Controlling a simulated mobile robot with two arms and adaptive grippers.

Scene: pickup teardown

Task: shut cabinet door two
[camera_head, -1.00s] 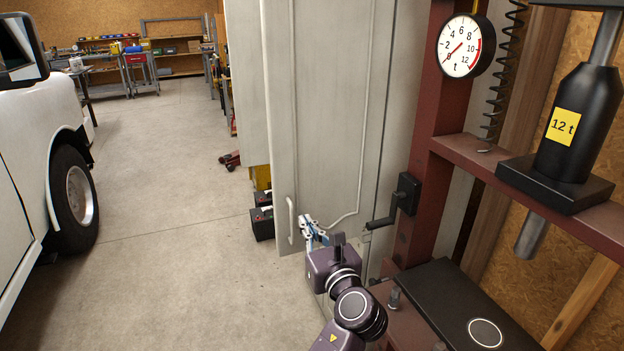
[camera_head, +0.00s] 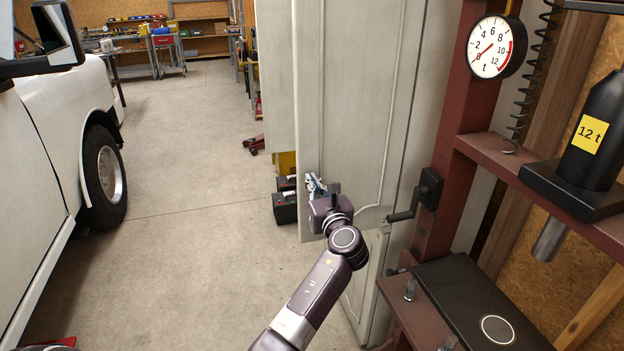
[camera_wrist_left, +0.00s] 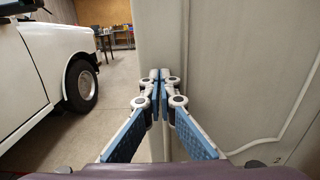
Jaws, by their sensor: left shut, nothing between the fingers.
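A pale grey cabinet door (camera_head: 345,90) with a raised moulding line stands open in the middle of the head view. My left gripper (camera_head: 313,183) is shut and empty at the lower part of this door, near its free left edge. It hides the place where the handle showed earlier. In the left wrist view the closed fingertips (camera_wrist_left: 160,78) are in front of the door's edge, with the door panel (camera_wrist_left: 235,75) filling the right side. I cannot tell whether the fingertips touch the door. My right gripper is not in view.
A red press frame (camera_head: 475,110) with a crank (camera_head: 405,213) and a black plate (camera_head: 480,300) stands close on the right. Black batteries (camera_head: 285,207) sit on the floor left of the door. A white truck (camera_head: 60,150) is at left, with clear floor (camera_head: 200,200) between.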

